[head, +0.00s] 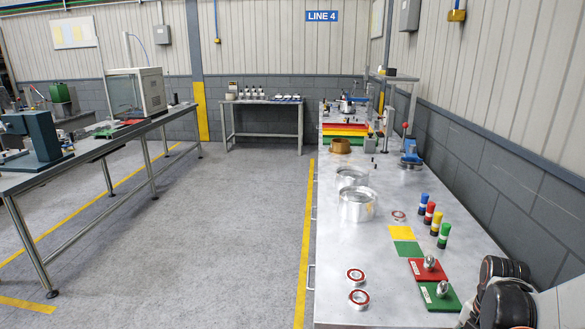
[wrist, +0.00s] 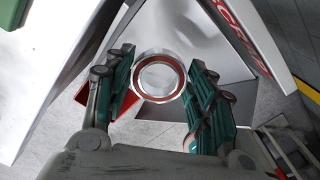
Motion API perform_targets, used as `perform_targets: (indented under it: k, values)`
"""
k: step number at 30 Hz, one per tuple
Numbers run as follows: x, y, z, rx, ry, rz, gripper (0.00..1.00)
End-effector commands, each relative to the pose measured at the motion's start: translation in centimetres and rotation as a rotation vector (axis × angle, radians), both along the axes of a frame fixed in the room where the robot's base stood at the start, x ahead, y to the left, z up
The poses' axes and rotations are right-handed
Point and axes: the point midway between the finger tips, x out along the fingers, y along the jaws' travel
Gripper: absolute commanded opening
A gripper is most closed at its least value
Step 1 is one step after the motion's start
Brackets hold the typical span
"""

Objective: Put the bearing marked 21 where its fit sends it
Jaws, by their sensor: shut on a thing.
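In the wrist view a metal bearing (wrist: 181,82) with a red-brown inner ring sits between the two teal finger pads of my gripper (wrist: 160,85). My gripper is shut on it. I cannot read any number on it. In the head view two bearings with red rings, a farther one (head: 355,276) and a nearer one (head: 358,298), lie flat at the bench's near left edge. A third, smaller-looking ring (head: 398,215) lies farther back. Their markings are too small to read. My arm shows at the lower right of the head view; my gripper is out of that view.
The grey bench (head: 340,245) holds a red plate (head: 418,263) and a green plate (head: 430,304) with metal parts, yellow (head: 402,232) and green (head: 408,249) squares, several coloured cylinders (head: 437,222) and two metal drums (head: 355,210).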

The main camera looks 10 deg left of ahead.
Motion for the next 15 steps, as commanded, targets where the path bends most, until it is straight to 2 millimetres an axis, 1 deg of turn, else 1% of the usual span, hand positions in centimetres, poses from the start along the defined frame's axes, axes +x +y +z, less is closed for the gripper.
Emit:
perform_targets:
  k: [8, 9, 11, 15]
  values:
    - [-0.01, 0.0, -0.13, 0.0, 0.0, 0.0, 0.17]
    - [-0.01, 0.0, -0.13, 0.0, 0.0, 0.0, 0.6]
    - [-0.01, 0.01, -0.13, 0.0, 0.0, 0.0, 0.73]
    - [-0.01, 0.01, -0.13, 0.0, 0.0, 0.0, 0.74]
